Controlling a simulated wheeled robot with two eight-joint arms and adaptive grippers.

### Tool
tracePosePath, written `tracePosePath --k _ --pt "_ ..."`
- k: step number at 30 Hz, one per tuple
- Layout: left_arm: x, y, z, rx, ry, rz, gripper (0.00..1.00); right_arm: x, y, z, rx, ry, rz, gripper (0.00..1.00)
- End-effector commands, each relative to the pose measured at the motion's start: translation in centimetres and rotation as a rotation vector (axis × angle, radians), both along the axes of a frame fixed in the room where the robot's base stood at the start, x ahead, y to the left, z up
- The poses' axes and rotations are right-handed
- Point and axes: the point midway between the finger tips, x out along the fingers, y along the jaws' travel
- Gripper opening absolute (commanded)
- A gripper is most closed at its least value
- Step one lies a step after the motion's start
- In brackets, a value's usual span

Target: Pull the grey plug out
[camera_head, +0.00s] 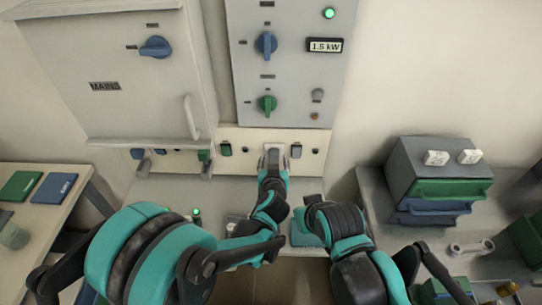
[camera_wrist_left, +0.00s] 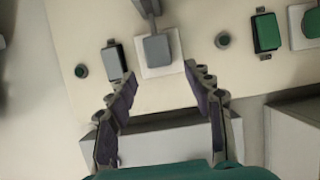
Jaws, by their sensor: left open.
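The grey plug (camera_wrist_left: 157,48) sits in a white square socket plate (camera_wrist_left: 174,69) on a cream panel in the left wrist view. A grey lead runs from it to the top of that view. My left gripper (camera_wrist_left: 164,80) is open, its two fingers apart on either side just short of the plug, and holds nothing. In the head view my left gripper (camera_head: 273,155) is at the cream panel (camera_head: 247,137) below the tall control box and mostly hides the plug. My right arm is bent low at the centre; its gripper cannot be made out.
Beside the plug are a grey rocker (camera_wrist_left: 116,61) and a green rocker (camera_wrist_left: 266,32). A green plug (camera_wrist_left: 312,22) is farther along the panel. The MAINS cabinet (camera_head: 120,75) overhangs at the left. A drawer unit (camera_head: 440,160) stands at the right, a side table (camera_head: 50,205) at the left.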

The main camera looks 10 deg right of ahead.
Motion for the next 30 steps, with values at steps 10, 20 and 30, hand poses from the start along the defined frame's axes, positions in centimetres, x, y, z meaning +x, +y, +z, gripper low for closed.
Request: tracePosePath --k 10,20,30 --pt "3.9 -1.1 -1.7 0.000 0.000 0.001 0.52 0.0 0.0 -1.5 0.000 0.000 0.000 0.00" --pt "4.1 -1.1 -1.7 0.001 0.001 0.000 0.41 0.0 0.0 -1.4 0.000 0.000 0.000 0.00" --pt "3.8 -1.1 -1.7 0.001 0.001 0.000 0.00 0.0 0.0 -1.5 0.000 0.000 0.000 0.00"
